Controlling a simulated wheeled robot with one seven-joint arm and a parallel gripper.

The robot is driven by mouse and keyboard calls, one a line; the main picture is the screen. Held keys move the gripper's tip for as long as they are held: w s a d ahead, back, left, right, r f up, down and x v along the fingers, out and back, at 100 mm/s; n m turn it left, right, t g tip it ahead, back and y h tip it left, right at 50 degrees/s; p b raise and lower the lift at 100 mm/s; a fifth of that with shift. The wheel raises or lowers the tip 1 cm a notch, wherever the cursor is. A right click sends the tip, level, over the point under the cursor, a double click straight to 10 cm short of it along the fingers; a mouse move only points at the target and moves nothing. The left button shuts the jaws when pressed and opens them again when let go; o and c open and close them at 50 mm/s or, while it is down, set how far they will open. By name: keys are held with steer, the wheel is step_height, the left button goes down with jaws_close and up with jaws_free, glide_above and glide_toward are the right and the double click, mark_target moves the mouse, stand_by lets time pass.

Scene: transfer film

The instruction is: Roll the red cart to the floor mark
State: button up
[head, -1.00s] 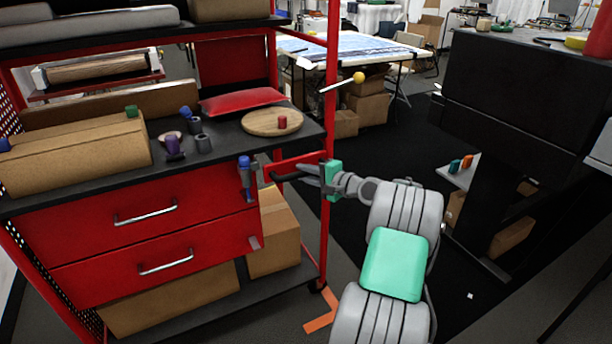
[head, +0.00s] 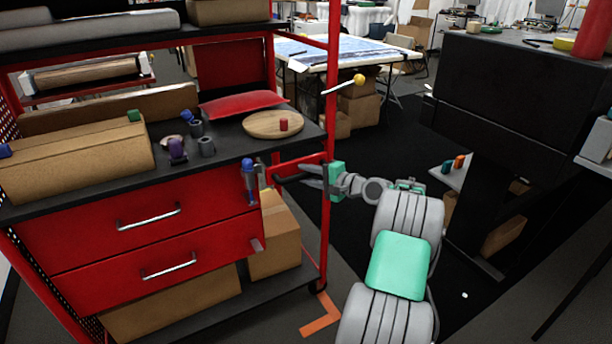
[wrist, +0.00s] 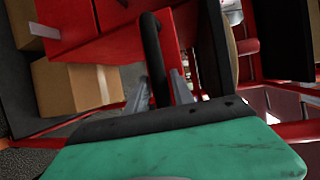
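The red cart (head: 222,210) fills the left half of the head view, with two red drawers and a black top. Its black handle (wrist: 156,58) runs between my two fingers in the wrist view. My gripper (head: 305,175) is at the cart's right side and appears shut around this handle; finger contact is hard to make out. An orange floor mark (head: 322,318), partly visible, lies by the cart's front right caster.
Boxes, a round board (head: 272,124) and small items ride on the cart. A black cabinet (head: 500,95) stands at right. A table (head: 350,50) with boxes underneath stands behind. Dark floor between cart and cabinet is open.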

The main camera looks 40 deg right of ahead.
steer(key=shift+a, duration=0.1)
steer(key=v, duration=0.7)
steer(key=shift+s+r+p, duration=0.15)
steer(key=shift+s+p, duration=0.2)
steer(key=shift+p, duration=0.1)
steer(key=w+a+r+n+g+p, duration=0.1)
steer(key=a+r+n+g+p, duration=0.35)
steer(key=a, duration=0.75)
steer(key=a+r+n+g+p, duration=0.35)
steer(key=a+r+p, duration=0.25)
steer(key=a, duration=0.6)
steer(key=s+a+r+n+g+h+p, duration=0.2)
steer(key=s+a+r+n+p, duration=0.2)
steer(key=s+a, duration=0.5)
steer(key=s+a+n+g+h+p, duration=0.2)
steer(key=s+a+n+p, duration=0.1)
steer(key=s, duration=1.1)
steer(key=shift+s+r+n+h+p, duration=0.25)
steer(key=shift+s+n+h+p, duration=0.05)
steer(key=shift+s+p, duration=0.1)
